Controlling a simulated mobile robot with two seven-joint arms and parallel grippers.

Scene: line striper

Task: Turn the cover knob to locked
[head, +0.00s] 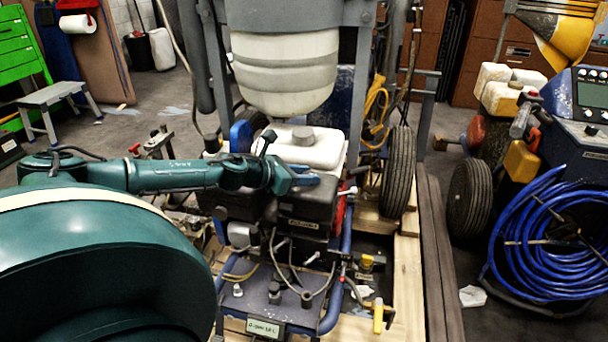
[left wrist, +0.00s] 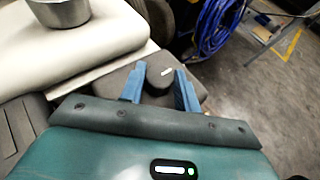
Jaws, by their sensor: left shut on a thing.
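The cover knob (left wrist: 160,76) is a dark round knob with a short white mark on top. It sits on a dark cover beside the cream tank in the left wrist view. My left gripper (left wrist: 159,88) has one blue finger on each side of the knob and is shut on it. In the head view my left gripper (head: 302,181) reaches from the left to the top of the dark engine cover (head: 308,210), and the knob cannot be made out there. My right gripper is not in view.
The cream tank (head: 310,153) with a grey cap stands right behind the gripper. A large white hopper (head: 287,75) hangs above it in a grey frame. A black wheel (head: 398,172) is to the right. A blue hose reel (head: 555,235) stands farther right.

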